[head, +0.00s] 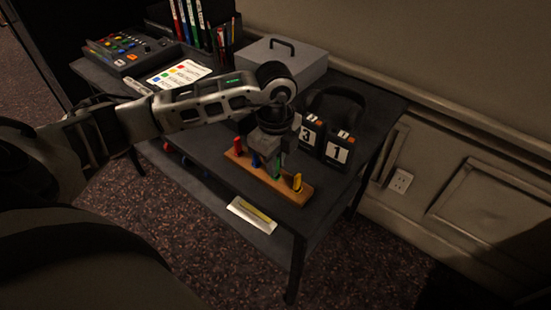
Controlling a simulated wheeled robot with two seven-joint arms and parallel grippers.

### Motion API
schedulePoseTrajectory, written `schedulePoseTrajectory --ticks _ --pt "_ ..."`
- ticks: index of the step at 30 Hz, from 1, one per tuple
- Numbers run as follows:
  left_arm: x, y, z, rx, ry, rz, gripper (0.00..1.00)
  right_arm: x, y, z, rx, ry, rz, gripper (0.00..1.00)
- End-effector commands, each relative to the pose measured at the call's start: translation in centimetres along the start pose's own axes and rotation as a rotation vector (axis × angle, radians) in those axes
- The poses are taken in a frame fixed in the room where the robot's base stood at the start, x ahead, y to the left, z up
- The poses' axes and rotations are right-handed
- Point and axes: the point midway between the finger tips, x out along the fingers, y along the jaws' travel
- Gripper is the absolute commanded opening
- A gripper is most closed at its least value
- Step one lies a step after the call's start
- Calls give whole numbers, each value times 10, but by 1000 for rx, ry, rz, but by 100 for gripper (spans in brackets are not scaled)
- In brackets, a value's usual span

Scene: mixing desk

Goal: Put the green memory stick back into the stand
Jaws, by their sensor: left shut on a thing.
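The wooden stand (259,178) lies on the dark desk near its front right edge. A red stick (238,145), a blue stick (256,160) and a yellow stick (297,182) stand upright in it. My left gripper (271,162) points down over the stand and is shut on the green memory stick (277,168), between the blue and yellow ones. The green stick's lower end is at the stand, but I cannot tell how deep it sits. The gripper partly hides the green and blue sticks. My right gripper is not in view.
A two-block calendar (323,145) and black headphones (341,100) stand close behind the gripper. A grey cash box (284,62), a mixer (128,48), a colour-marked sheet (181,74) and upright binders (190,20) are farther back.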

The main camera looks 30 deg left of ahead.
Motion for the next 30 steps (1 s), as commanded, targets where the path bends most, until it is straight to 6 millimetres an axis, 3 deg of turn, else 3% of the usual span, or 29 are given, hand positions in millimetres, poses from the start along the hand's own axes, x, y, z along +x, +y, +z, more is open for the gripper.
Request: schedulePoseTrajectory --ticks 30 --pt "7 0 0 0 1 0 0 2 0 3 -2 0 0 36"
